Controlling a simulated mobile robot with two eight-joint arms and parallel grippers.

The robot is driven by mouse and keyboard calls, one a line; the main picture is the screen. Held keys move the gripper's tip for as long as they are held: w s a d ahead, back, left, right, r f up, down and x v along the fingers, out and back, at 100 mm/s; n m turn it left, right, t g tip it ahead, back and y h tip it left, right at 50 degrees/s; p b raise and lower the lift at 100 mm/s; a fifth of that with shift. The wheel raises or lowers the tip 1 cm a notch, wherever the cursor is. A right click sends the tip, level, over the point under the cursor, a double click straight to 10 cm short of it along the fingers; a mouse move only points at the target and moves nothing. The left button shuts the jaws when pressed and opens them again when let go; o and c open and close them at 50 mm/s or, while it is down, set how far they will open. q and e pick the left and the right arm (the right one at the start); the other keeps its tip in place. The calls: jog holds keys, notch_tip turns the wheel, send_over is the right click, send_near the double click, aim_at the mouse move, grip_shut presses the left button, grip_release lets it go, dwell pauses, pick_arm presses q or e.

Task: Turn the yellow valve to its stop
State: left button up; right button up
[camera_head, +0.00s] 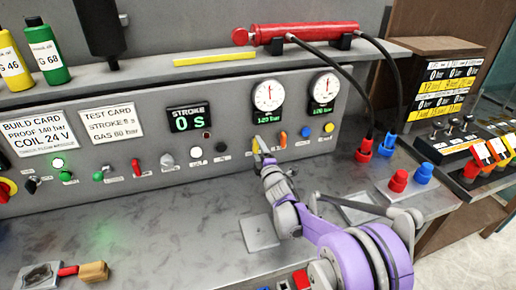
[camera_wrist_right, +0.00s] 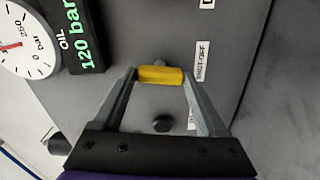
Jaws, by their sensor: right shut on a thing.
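The yellow valve (camera_head: 255,146) sits on the grey panel below the left gauge. In the right wrist view its yellow handle (camera_wrist_right: 160,75) lies crosswise between the two fingertips, beside a label reading SHUT-OFF. My right gripper (camera_head: 263,153) is at the panel and shut on this handle, one finger at each end. In the head view the gripper partly covers the valve. My left gripper is in neither view.
An orange lever (camera_head: 283,139) and a yellow knob (camera_head: 329,127) are right of the valve; a black knob (camera_head: 222,147) is left. The left gauge (camera_head: 268,95) has a 120 bar display. Red and blue couplings stand on the bench at right.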

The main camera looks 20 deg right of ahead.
jog(key=shift+n, duration=0.7)
jog(key=o, duration=1.3)
jog(key=s+b, duration=0.1)
jog(key=s, duration=0.9)
jog(key=shift+s+d, duration=0.2)
jog(key=shift+s, duration=0.2)
